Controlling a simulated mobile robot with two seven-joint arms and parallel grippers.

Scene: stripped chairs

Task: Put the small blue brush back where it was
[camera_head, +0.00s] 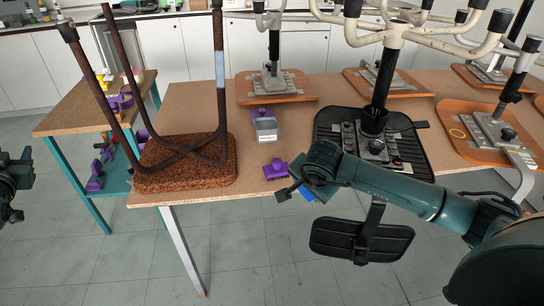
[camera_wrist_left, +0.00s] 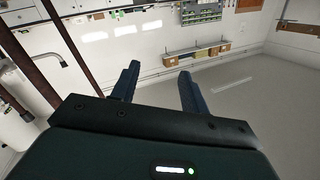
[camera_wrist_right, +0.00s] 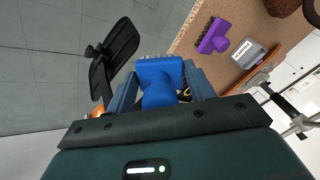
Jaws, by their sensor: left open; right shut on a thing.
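The small blue brush (camera_wrist_right: 160,80) is between the fingers of my right gripper (camera_wrist_right: 163,88) in the right wrist view, its bristles pointing away from the wrist. In the head view my right gripper (camera_head: 308,184) is just off the table's front edge, and only a bit of the blue brush (camera_head: 306,195) shows below it. My left gripper (camera_wrist_left: 158,88) is open and empty in the left wrist view, facing a wall and bare floor. Part of my left arm shows at the left edge of the head view.
A purple brush (camera_head: 275,168) and a grey-and-purple block (camera_head: 265,128) lie on the table (camera_head: 190,100). An upturned chair with a brown seat (camera_head: 190,165) stands left. A black upturned chair (camera_head: 415,130) stands right. A side table (camera_head: 75,115) holds more purple things.

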